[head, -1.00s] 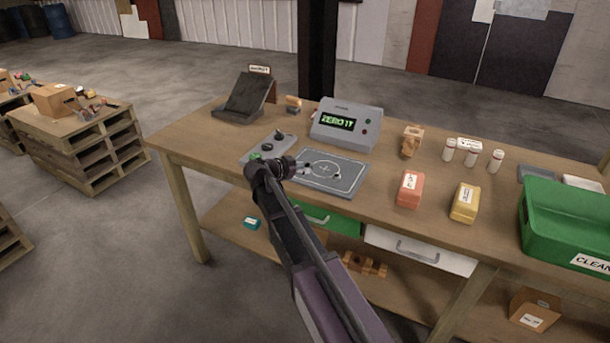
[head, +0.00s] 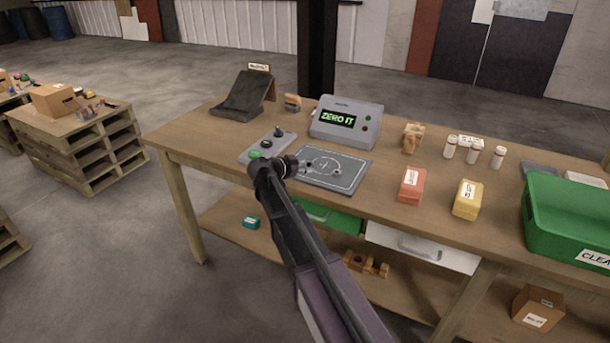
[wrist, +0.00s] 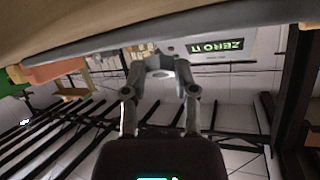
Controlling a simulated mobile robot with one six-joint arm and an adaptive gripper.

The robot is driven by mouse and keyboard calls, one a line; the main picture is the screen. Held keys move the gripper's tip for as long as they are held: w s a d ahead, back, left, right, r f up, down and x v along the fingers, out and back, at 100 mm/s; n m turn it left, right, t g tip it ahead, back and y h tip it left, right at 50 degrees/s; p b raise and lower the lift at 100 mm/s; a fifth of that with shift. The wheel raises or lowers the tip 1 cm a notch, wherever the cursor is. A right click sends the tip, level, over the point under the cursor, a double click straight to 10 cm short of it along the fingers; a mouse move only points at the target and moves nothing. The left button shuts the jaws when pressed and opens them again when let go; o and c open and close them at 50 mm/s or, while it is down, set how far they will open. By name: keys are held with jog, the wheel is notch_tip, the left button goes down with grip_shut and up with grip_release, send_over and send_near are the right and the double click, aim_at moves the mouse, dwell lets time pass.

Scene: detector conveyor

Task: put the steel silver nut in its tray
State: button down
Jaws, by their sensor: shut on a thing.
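My gripper (head: 318,165) is low over the grey plate with a printed circle and cross (head: 345,178), in the middle-left of the bench. In the wrist view, my gripper (wrist: 160,70) has its two fingers closed together on a small pale grey thing. That thing's shape is too small and merged with the fingertips to tell if it is the steel silver nut. No other silver nut shows clearly. A shallow grey tray (head: 538,170) and a white tray (head: 584,180) stand at the bench's right, partly hidden by a green bin; I cannot read which is the nut's.
A grey detector box (head: 347,123) showing "ZERO IT" stands behind the plate, with a button panel (head: 267,146) at its left. Red (head: 412,186) and yellow (head: 467,199) blocks, small white bottles (head: 473,152) and the tall green bin (head: 570,215) lie toward the right.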

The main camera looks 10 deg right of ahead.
jog(key=shift+f+b, duration=0.3)
jog(key=shift+f, duration=0.3)
jog(key=shift+f, duration=0.15)
jog(key=shift+c, duration=2)
grip_release()
jog(key=shift+r, duration=0.25)
jog(key=p+v, duration=0.4)
jog(key=v, duration=0.8)
jog(key=shift+p, duration=0.35)
jog(key=shift+f, duration=0.15)
